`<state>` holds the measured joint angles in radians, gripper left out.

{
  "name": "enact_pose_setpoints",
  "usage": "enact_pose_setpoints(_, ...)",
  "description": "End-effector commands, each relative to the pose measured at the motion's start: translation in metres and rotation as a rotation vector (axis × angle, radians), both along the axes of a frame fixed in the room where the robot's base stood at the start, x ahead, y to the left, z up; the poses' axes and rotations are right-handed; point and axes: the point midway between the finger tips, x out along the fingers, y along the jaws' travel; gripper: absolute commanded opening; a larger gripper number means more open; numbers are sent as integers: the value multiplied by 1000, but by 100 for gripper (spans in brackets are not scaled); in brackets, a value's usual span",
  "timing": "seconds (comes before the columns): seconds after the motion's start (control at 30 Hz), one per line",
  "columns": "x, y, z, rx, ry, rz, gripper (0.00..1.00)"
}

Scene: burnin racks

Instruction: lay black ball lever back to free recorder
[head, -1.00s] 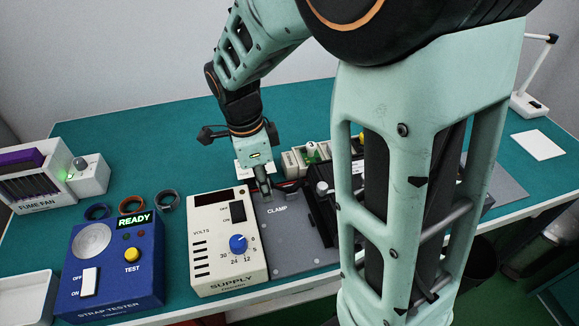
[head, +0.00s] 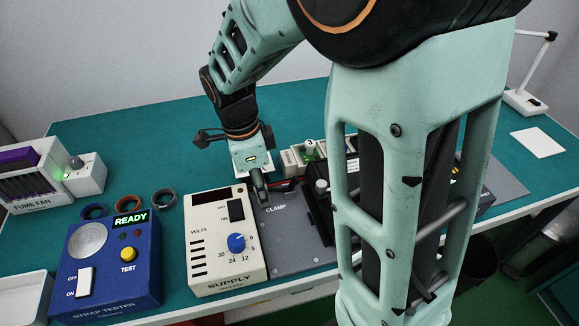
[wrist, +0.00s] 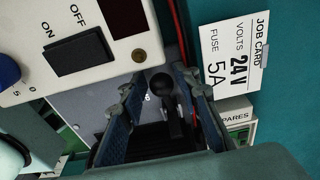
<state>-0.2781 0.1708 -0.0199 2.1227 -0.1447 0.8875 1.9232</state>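The black ball lever (wrist: 163,86) shows in the wrist view, its round knob between my gripper's two fingers and its stem running down from it. My gripper (wrist: 160,80) is open, with its blue-grey fingers apart on either side of the knob; I cannot tell whether either touches it. In the head view my gripper (head: 262,196) points down at the back of the grey CLAMP plate (head: 288,250), beside the supply, and the lever cannot be made out. A black device (head: 318,207) stands on the plate, partly behind my arm; I cannot tell if it is the recorder.
The cream supply (head: 226,265) with a blue knob stands close left of my gripper. Left of it are the blue strap tester (head: 108,262), reading READY, and the fume fan (head: 40,178). The job card (wrist: 235,55) reads 24 V and 5 A. The back-left teal tabletop is clear.

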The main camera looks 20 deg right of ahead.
Motion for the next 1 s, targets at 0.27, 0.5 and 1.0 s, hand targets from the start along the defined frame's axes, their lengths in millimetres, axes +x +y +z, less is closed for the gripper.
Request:
enact_pose_setpoints(0.27, 1, 0, 1, 0, -3, 0, 30)
enact_pose_setpoints(0.5, 1, 0, 17, 1, -4, 0, 30)
enact_pose_setpoints(1.0, 1, 0, 57, 1, -4, 0, 30)
